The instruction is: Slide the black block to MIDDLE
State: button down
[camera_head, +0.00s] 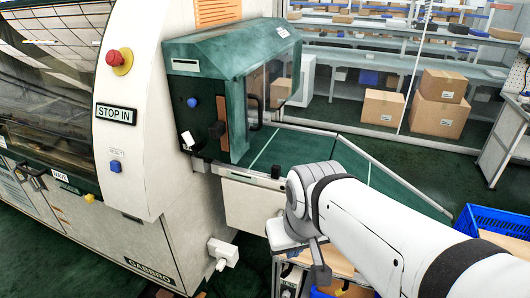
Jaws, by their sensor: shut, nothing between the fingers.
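A small black block (217,130) sits on a brown vertical strip (223,112) on the front of the green machine housing, toward its lower part. No MIDDLE marking can be read at this size. My white arm reaches in from the lower right. My gripper (320,268) shows small and grey at the arm's end, below and right of the black block and well apart from it. It is shut and empty; its fingertips are hard to make out.
The green housing has a blue button (192,102) and a dark handle (254,113). A green conveyor (300,150) runs right from it, below the block's level. A red emergency stop (115,58) and STOP IN sign (116,113) are on the white machine. A blue crate (478,221) stands right.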

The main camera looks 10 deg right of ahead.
aim_at(276, 169)
jog(key=u, duration=0.05)
jog(key=i, duration=0.95)
jog(key=z, duration=0.05)
